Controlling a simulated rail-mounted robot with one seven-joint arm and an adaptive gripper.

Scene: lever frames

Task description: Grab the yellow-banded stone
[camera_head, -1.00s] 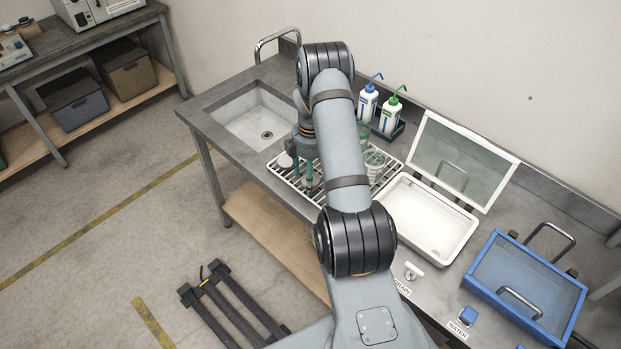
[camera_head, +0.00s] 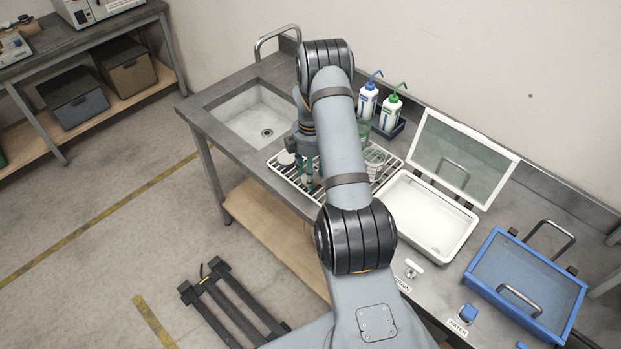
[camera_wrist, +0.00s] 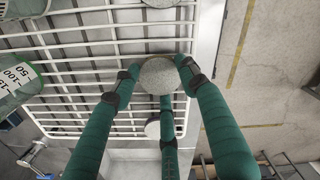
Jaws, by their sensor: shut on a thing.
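My gripper (camera_wrist: 157,78) has three green fingers and is shut on a round grey stone (camera_wrist: 158,75) in the wrist view. The fingertips press around its sides. I see no yellow band on its visible face. The white wire rack (camera_wrist: 80,45) lies beneath; I cannot tell whether the stone touches it. Another grey stone (camera_wrist: 161,3) shows at the top edge, and a pale round one (camera_wrist: 153,129) lies near the lower finger. In the head view my gripper (camera_head: 309,183) is over the rack (camera_head: 279,179), partly behind my arm, and the held stone is hidden.
Glass beakers (camera_head: 375,160) stand on the rack's right part. Blue- and green-topped wash bottles (camera_head: 391,115) stand behind. The sink (camera_head: 262,117) is to the left. A white open-lidded tray (camera_head: 428,215) and a blue lidded box (camera_head: 527,285) are to the right.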

